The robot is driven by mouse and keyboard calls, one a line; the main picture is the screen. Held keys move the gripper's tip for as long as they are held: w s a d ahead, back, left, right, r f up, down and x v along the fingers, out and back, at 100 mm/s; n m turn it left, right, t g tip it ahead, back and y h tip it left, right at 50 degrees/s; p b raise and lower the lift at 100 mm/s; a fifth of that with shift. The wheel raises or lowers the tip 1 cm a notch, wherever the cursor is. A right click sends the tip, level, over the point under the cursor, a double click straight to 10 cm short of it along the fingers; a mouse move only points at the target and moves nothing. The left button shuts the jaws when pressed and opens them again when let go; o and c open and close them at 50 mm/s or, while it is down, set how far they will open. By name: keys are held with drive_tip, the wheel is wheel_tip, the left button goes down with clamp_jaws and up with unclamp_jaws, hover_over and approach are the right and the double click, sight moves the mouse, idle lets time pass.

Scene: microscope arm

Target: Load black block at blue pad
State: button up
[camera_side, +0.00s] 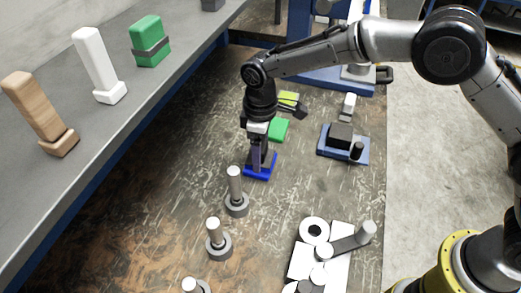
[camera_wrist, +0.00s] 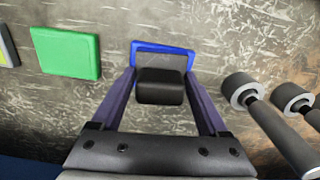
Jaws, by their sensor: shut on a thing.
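My gripper (camera_side: 261,158) points down over the blue pad (camera_side: 257,175). In the wrist view the gripper (camera_wrist: 160,82) has its two purple fingers on either side of the black block (camera_wrist: 160,90) and is shut on it. The block is at the blue pad (camera_wrist: 150,46), whose far edge and corners show past it. In the side view the fingers mostly hide the block. I cannot tell whether the block touches the pad or is just above it.
A green pad (camera_wrist: 66,53) lies left of the blue pad in the wrist view, with a yellow one (camera_side: 288,98) behind. Grey posts on round bases (camera_side: 236,195) stand close by in front. A blue fixture (camera_side: 343,146) is at right. A shelf (camera_side: 120,125) with blocks runs along the left.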

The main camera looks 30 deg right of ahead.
drive_tip(key=shift+r, duration=3.5)
drive_tip(key=d+r+m, duration=0.1)
drive_tip(key=d+m, duration=1.2)
drive_tip(key=d, duration=1.4)
drive_tip(key=shift+r, duration=0.3)
